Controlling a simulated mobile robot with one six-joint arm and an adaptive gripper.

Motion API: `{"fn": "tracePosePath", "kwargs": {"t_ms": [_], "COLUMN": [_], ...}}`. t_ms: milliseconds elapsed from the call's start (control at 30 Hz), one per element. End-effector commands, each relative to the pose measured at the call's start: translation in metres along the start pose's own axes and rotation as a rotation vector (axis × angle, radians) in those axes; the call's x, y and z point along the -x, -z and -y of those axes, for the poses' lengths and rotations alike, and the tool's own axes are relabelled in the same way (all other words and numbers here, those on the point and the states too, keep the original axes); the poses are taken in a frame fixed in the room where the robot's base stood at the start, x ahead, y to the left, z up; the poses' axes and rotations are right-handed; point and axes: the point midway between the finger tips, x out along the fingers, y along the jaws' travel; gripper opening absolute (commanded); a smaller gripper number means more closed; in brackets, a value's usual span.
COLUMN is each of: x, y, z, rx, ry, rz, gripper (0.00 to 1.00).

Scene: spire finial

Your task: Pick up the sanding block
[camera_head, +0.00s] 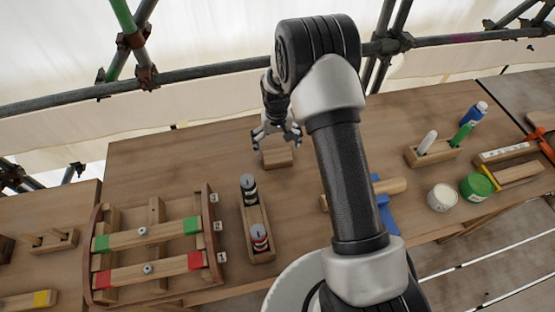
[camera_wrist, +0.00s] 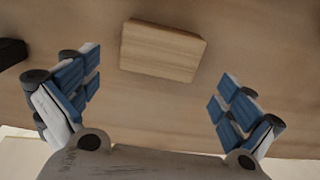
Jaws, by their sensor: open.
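The sanding block is a small light-wood rectangular block (camera_head: 278,158) on the bench near its back edge, in the head view. It also shows in the wrist view (camera_wrist: 162,50), lying flat at the top middle, slightly tilted in the picture. My gripper (camera_head: 277,136) is just behind and above the block in the head view. In the wrist view my gripper (camera_wrist: 155,92) has its blue-padded fingers wide apart, with nothing between them. The block lies ahead of the fingertips, and no contact shows.
A wooden tray (camera_head: 262,255) with two small bottles stands front left of the block. A wooden frame with red and green-marked bars (camera_head: 150,236) is further left. A mallet (camera_head: 390,187), a white tin (camera_head: 442,197) and a green tin (camera_head: 476,186) are right. Scaffold poles (camera_head: 220,69) run behind the bench.

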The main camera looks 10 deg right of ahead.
Motion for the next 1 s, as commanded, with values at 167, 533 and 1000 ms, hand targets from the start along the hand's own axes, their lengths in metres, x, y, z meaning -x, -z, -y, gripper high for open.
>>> {"fn": "tracePosePath", "kwargs": {"t_ms": [167,533,1000], "x": [-0.008,-0.055,-0.056], "y": [-0.001,-0.010,-0.009], "z": [0.000,-0.001,-0.001], "rx": [0.000,0.000,0.000], "ry": [0.000,0.000,0.000], "rz": [-0.001,0.000,-0.001], "gripper": [1.00,1.00,0.84]}}
